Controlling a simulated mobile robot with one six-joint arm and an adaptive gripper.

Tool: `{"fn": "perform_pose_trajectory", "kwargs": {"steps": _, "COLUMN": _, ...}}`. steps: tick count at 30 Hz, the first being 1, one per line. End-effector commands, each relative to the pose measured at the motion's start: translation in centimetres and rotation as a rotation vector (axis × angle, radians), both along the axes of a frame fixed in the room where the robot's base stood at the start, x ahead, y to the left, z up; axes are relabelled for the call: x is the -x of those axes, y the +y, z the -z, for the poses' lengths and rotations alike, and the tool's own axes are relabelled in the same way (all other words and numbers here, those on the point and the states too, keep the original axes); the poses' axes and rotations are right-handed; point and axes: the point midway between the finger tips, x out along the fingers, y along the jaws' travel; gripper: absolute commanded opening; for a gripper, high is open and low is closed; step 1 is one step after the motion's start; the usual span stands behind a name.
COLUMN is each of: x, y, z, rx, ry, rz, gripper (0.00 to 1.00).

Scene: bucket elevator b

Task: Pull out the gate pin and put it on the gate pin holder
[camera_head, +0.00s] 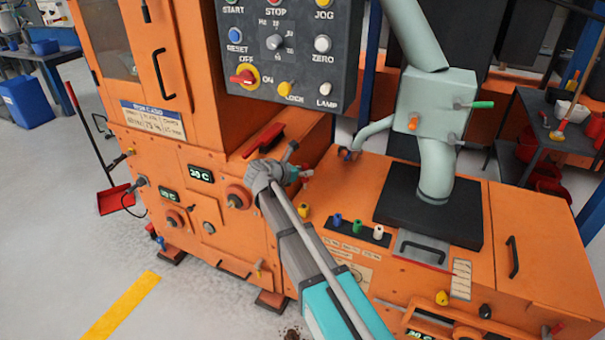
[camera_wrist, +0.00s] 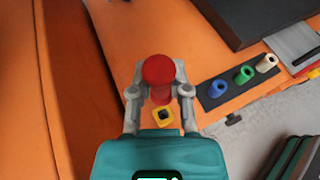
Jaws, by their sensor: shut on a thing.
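My gripper (camera_wrist: 159,76) is shut on a red round-headed piece (camera_wrist: 158,71), which I take to be the gate pin. Its fingers close on it from both sides. In the head view my gripper (camera_head: 302,170) is above the orange machine top, with a bit of red at its tip. A small yellow block with a dark square opening (camera_wrist: 164,115) lies below the red piece in the wrist view; the yellow block also shows in the head view (camera_head: 303,210). I cannot tell whether it is the gate pin holder. The red piece's lower end is hidden.
A black strip with blue, green and white cylinders (camera_head: 358,229) lies right of the yellow block. A grey chute box with a green-tipped handle (camera_head: 435,100) stands on a black plate (camera_head: 390,205). The control panel (camera_head: 285,45) overhangs at the back left. Orange surface between is bare.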

Motion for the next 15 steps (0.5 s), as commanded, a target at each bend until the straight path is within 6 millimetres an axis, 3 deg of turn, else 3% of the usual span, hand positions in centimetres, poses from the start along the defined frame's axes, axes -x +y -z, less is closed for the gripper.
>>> {"fn": "perform_pose_trajectory", "kwargs": {"steps": 15, "x": 0.21, "y": 0.48, "z": 0.5, "rx": 0.001, "ry": -0.001, "rz": -0.169, "gripper": 0.0}}
